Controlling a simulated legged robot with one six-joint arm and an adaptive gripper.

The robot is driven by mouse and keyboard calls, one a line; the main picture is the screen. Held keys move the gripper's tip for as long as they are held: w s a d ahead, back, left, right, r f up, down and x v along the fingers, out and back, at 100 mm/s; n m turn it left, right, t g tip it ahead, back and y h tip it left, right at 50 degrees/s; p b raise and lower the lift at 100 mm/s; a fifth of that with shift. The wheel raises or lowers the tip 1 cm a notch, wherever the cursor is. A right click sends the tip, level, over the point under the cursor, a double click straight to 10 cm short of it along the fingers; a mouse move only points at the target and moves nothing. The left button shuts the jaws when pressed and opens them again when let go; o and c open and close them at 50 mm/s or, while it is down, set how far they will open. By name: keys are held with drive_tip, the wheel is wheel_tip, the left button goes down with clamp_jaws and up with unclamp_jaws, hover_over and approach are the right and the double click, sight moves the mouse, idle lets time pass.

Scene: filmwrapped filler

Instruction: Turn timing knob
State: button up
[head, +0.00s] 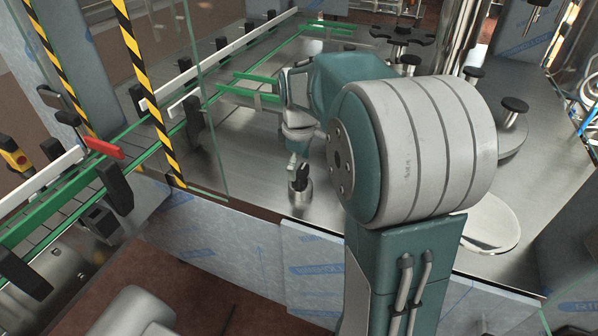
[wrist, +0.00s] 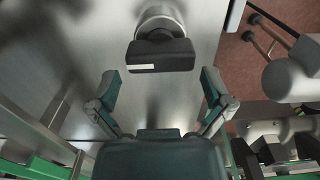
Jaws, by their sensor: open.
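The timing knob is a black grip with a white mark on one face, on a round metal post. In the wrist view the knob (wrist: 160,54) lies just beyond the fingertips, centred between them. In the head view the knob (head: 300,178) stands near the front edge of the steel table, just below my gripper (head: 297,158). My gripper in the wrist view (wrist: 159,78) is open and empty, one finger to each side, with no contact visible. My arm's large grey and teal joint hides part of the table in the head view.
A conveyor with green rails (head: 75,182) runs along the left, beside a glass panel with yellow-black striped edges (head: 150,90). Several black knobs on posts, such as one at the right (head: 514,104), stand farther back. Bare steel tabletop (head: 245,165) lies left of the timing knob.

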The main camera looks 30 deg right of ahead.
sight(299, 170)
wheel_tip(299, 170, up, 10)
drive_tip(key=shift+f, duration=0.2)
idle(0.4)
